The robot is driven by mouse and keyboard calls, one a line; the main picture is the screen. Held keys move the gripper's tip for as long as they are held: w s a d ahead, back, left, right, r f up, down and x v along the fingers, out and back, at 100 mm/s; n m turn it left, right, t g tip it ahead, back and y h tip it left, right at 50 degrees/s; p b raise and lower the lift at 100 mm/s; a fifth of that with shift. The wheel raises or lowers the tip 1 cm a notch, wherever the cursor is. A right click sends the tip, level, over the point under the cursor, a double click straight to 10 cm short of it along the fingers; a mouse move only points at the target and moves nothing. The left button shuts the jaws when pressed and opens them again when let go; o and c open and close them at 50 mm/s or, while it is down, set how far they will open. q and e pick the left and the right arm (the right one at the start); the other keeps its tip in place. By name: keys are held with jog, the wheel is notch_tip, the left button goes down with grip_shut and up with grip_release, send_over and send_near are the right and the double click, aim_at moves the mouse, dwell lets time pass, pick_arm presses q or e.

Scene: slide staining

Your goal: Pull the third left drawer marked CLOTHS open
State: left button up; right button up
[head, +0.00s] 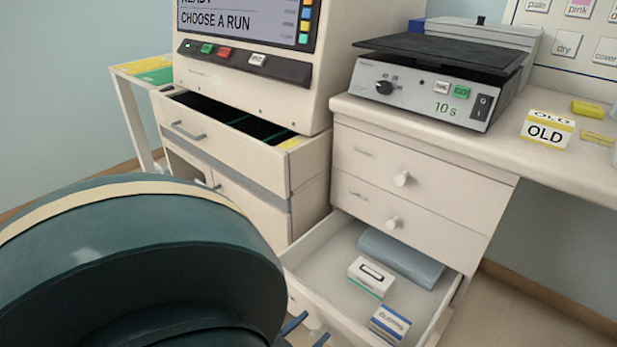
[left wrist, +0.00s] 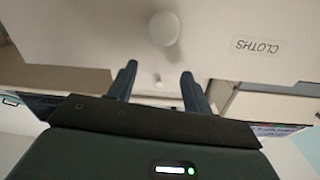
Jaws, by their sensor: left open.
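The third left drawer (head: 322,268) stands pulled out in the head view, below two shut drawers. Its front, upside down in the left wrist view, carries the label CLOTHS (left wrist: 259,47) and a round white knob (left wrist: 165,28). In it are a grey-blue folded or rolled item (head: 400,258), a white box (head: 371,277) and a blue-and-white box (head: 390,323). My left gripper (head: 306,331) is beside the drawer front. In the left wrist view its fingers (left wrist: 158,84) are apart and empty, with the knob beyond their tips. My right gripper is not in view.
A top drawer (head: 240,152) of the left cabinet is also open, beneath the screen machine (head: 250,50). Two shut drawers with knobs (head: 402,179) sit above the CLOTHS drawer. Floor shows at right.

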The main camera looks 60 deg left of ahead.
pick_arm(q)
notch_tip(320, 180, up, 5)
jog(key=shift+r+p, duration=0.1)
jog(key=shift+p, duration=0.7)
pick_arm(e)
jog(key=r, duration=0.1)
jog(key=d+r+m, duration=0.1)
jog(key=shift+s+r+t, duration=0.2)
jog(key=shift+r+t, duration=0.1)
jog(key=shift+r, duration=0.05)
pick_arm(q)
jog(key=w+d+r+m+g+h+p, duration=0.2)
jog(key=d+r+g+h+p, duration=0.4)
jog(key=d+r+p, duration=1.3)
notch_tip(320, 180, up, 4)
jog(key=m+g+p, duration=0.1)
jog(key=p, duration=0.7)
jog(key=shift+d+g, duration=0.2)
jog(key=shift+g, duration=0.2)
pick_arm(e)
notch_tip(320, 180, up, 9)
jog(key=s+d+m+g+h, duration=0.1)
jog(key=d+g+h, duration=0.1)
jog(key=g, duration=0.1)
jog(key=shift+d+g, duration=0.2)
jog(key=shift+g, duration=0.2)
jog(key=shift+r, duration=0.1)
